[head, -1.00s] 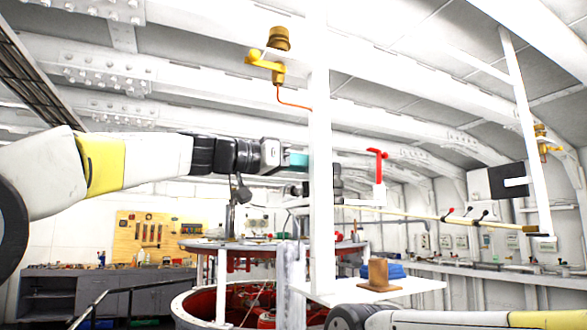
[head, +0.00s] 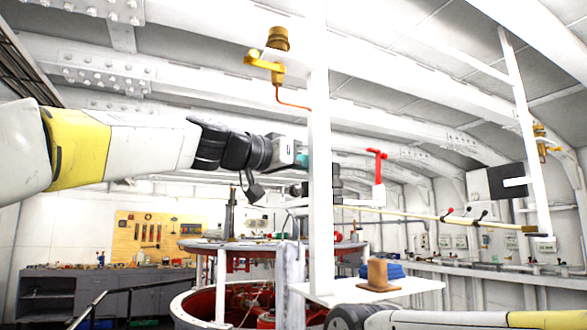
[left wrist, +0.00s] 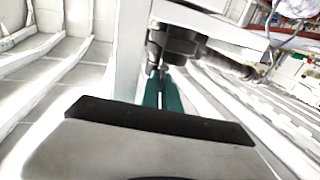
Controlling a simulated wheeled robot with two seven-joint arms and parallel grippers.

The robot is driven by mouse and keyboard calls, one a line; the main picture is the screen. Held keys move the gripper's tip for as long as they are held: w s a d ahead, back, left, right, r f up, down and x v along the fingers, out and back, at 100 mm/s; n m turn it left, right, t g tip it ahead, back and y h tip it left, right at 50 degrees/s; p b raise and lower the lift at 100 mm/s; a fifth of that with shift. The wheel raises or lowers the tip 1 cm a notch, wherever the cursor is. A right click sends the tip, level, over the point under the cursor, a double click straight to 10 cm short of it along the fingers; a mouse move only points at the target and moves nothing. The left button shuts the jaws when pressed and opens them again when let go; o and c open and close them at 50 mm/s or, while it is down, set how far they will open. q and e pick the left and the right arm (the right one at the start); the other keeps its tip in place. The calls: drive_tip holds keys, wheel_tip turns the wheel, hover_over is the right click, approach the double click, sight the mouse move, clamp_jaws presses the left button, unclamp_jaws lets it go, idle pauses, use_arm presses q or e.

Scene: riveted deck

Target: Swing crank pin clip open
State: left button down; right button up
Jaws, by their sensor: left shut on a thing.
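My left gripper (head: 303,160) reaches in from the left at the white post, its teal fingertips partly hidden behind the post. In the left wrist view the teal fingers (left wrist: 163,92) are close together and shut on a dark part (left wrist: 178,42) of a rounded fitting on a white frame. I cannot tell whether this part is the crank pin clip, as the contact is small and partly hidden. Dark fitting pieces (head: 336,182) also show right beside the post in the head view. My right gripper is not in view; only my right arm shows at the bottom right.
The white post (head: 319,120) stands upright close to the left gripper. A red handle (head: 377,163) stands right of it, and a yellow valve (head: 272,62) hangs above. A white shelf (head: 420,284) holds a brown block (head: 377,275). Round red-lined machinery (head: 230,300) lies below.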

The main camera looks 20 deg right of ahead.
use_arm(q)
drive_tip(key=shift+f, duration=0.1)
drive_tip(key=c, duration=1.6)
unclamp_jaws()
